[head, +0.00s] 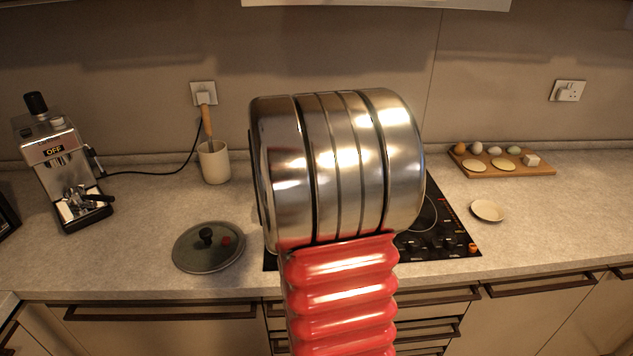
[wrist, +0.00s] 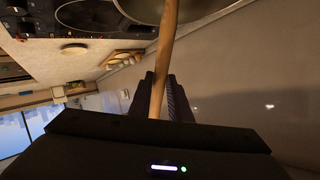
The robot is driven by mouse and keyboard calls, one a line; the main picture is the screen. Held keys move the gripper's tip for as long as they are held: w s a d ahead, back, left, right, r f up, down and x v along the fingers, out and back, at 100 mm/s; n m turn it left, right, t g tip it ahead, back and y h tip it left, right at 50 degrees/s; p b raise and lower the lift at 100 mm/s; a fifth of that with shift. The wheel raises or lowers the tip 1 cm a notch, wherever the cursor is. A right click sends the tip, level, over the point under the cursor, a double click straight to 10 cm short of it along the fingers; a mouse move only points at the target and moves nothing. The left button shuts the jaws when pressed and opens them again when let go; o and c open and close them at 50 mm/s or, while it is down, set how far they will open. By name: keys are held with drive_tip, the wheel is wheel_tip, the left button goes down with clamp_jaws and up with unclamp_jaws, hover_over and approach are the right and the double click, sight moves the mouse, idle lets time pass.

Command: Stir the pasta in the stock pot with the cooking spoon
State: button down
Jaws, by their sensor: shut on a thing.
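My gripper (wrist: 160,88) shows in the wrist view, its dark fingers shut on the wooden handle of the cooking spoon (wrist: 168,40). The handle runs up from between the fingers to the top edge of the picture. There it crosses in front of the rim of a metal vessel, likely the stock pot (wrist: 205,8), which is mostly cut off. The spoon's head and the pasta are out of sight, so I cannot tell whether the spoon is inside the pot. In the head view my arm hides the gripper, the spoon and the pot.
The black hob (head: 445,235) lies partly behind my arm. A dark lid (head: 208,252) and a white holder (head: 214,163) with a wooden-handled utensil stand left, beyond them a coffee machine (head: 62,165). Right are a small dish (head: 487,211) and a wooden board (head: 515,168) with eggs.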

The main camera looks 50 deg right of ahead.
idle(0.5)
drive_tip(key=s+d+r, duration=0.2)
drive_tip(key=r, duration=0.4)
drive_tip(key=s+d+r, duration=0.2)
drive_tip(key=s+r, duration=0.1)
drive_tip(key=r, duration=0.2)
drive_tip(key=shift+d+r, duration=0.25)
drive_tip(key=shift+r, duration=0.1)
idle(1.1)
drive_tip(key=shift+s, duration=0.1)
idle(0.3)
drive_tip(key=shift+r, duration=2.45)
drive_tip(key=shift+s, duration=0.1)
